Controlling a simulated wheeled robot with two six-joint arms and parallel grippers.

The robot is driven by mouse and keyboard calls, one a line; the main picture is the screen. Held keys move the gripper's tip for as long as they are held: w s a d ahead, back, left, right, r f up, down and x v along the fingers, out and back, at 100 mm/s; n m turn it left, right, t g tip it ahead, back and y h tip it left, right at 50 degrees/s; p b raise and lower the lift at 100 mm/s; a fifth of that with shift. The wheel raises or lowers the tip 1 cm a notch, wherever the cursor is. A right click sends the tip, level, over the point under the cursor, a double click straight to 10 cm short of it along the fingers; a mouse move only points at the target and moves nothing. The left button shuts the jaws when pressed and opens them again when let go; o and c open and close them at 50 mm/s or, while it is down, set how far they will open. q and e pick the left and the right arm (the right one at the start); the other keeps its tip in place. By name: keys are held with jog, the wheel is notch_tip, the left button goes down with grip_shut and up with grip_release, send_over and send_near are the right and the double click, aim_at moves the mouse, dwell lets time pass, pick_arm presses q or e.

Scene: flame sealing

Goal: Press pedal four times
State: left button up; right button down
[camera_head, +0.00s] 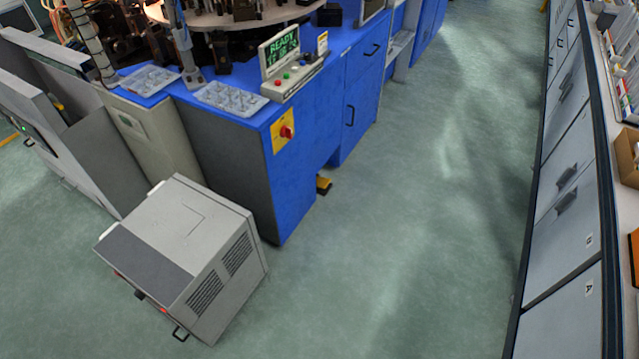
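A small yellow and dark pedal (323,185) sits on the floor against the foot of the blue machine cabinet (235,165). Only part of it shows beside the cabinet's side. On the cabinet top stands a control box with a green-lettered screen (280,50) that reads "READY" on its first line; the smaller line is hard to read. Colored buttons (287,76) are on its sloped front. Neither of my grippers shows in the head view.
A grey box unit with vents (187,225) stands on the floor in front of the cabinet. Clear plastic trays (232,97) lie on the cabinet top. A red switch on a yellow plate (285,132) is on its side. Open green floor (420,190) runs to grey drawers (565,230) at right.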

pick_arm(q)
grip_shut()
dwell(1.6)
